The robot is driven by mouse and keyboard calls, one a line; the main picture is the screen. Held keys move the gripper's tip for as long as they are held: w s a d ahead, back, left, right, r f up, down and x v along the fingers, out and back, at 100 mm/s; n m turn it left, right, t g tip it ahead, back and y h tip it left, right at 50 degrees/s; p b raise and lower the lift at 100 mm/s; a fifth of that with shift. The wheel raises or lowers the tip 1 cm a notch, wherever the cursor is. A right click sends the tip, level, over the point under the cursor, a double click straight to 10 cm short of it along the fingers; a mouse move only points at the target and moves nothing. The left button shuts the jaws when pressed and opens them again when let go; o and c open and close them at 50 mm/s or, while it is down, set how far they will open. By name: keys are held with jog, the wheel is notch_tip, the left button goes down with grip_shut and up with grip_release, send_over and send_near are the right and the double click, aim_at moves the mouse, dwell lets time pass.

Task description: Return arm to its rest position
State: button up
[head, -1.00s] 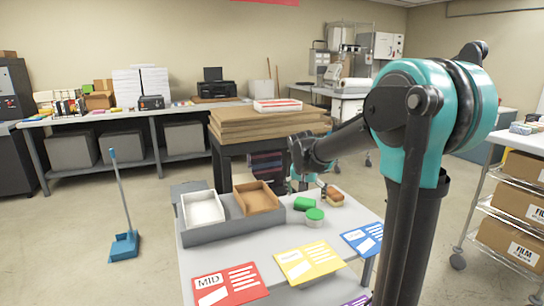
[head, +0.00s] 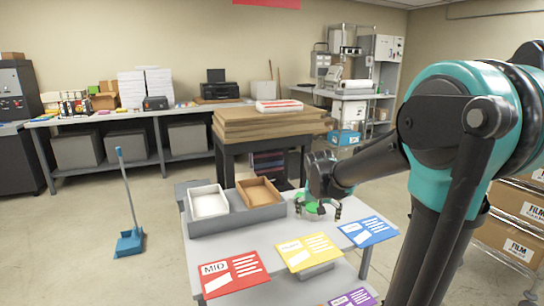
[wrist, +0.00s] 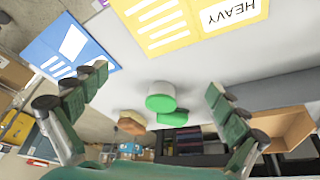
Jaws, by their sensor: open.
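My gripper (head: 320,212) is open and empty above the right back part of the grey table (head: 222,248). Its two fingers stand well apart in the wrist view (wrist: 156,82). A white jar with a green lid (wrist: 161,97), a green block (wrist: 172,118) and a brown-orange block (wrist: 131,122) show between and beyond the fingers, apart from them. In the head view only some green (head: 312,208) shows under the gripper, and the brown-orange block is hidden. My teal and black arm reaches in from the right, its elbow raised.
A grey tray (head: 236,221) holds a white bin (head: 208,203) and a brown bin (head: 258,191). Red (head: 232,273), yellow (head: 308,252) and blue (head: 367,232) cards lie along the table's front. Stacked boards (head: 262,122) stand behind. A blue dustpan (head: 129,243) is on the left floor; boxes on a rack (head: 520,210) stand right.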

jog(key=s+d+f+n, duration=0.1)
jog(key=s+f, duration=0.2)
jog(key=s, duration=0.3)
jog(key=s+d+f+n, duration=0.1)
jog(key=s+f, duration=0.3)
jog(key=s, duration=0.3)
jog(key=s+d+f+n+y, duration=0.1)
jog(key=s+f, duration=0.2)
jog(key=s, duration=0.4)
jog(key=shift+d+f, duration=0.15)
